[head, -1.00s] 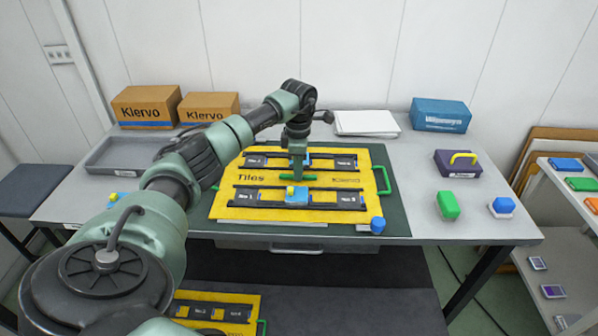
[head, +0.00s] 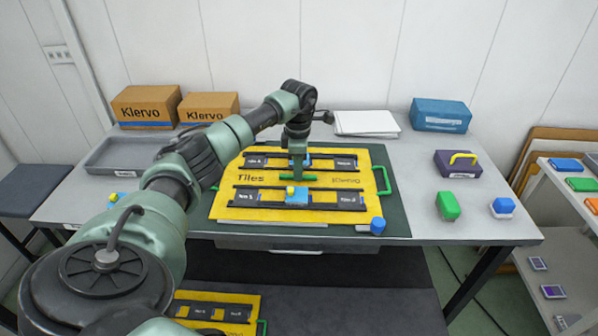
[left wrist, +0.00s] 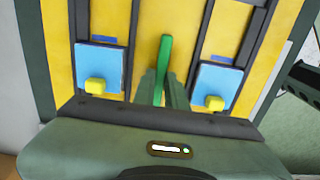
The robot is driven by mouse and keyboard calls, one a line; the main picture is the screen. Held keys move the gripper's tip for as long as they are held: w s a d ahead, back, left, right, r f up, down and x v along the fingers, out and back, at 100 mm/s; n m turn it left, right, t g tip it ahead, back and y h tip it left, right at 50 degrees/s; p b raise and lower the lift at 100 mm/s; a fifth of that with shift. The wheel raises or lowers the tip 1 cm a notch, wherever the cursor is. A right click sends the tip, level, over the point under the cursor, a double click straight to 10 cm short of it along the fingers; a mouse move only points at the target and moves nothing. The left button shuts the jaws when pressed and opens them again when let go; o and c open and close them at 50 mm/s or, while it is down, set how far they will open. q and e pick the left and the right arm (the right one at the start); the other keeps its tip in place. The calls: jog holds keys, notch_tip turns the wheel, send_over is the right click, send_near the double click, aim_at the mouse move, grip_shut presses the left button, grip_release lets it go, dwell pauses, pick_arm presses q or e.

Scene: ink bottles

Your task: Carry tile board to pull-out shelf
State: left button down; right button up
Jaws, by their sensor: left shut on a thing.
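The yellow tile board (head: 228,205) lies on a dark green mat on the table in the head view. It has dark rails, blue tiles with yellow knobs, green side handles and a green middle grip. My left gripper (head: 297,175) is over the middle of the board, shut on the green grip (left wrist: 165,55). In the left wrist view its fingers (left wrist: 165,88) meet that grip between two blue tiles. I cannot tell whether the board is lifted. A dark grey shelf (head: 350,300) shows below the table front. My right gripper is out of view.
Another yellow board (head: 240,301) lies on the low shelf. A blue knobbed piece (head: 377,225) stands at the board's front right corner. Green (head: 447,207) and blue (head: 502,207) bottles and a purple block (head: 457,164) stand right. A grey tray (head: 125,155) and Klervo boxes (head: 146,106) stand left.

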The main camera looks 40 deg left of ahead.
pick_arm(q)
jog(key=shift+w+a+r+p, duration=0.15)
jog(key=shift+a+r+p, duration=0.05)
jog(key=shift+r+p, duration=0.3)
jog(key=shift+d+r+p, duration=0.1)
jog(key=shift+r+p, duration=0.5)
jog(key=shift+r, duration=0.35)
jog(key=shift+r+p, duration=1.1)
jog(key=shift+r, duration=0.35)
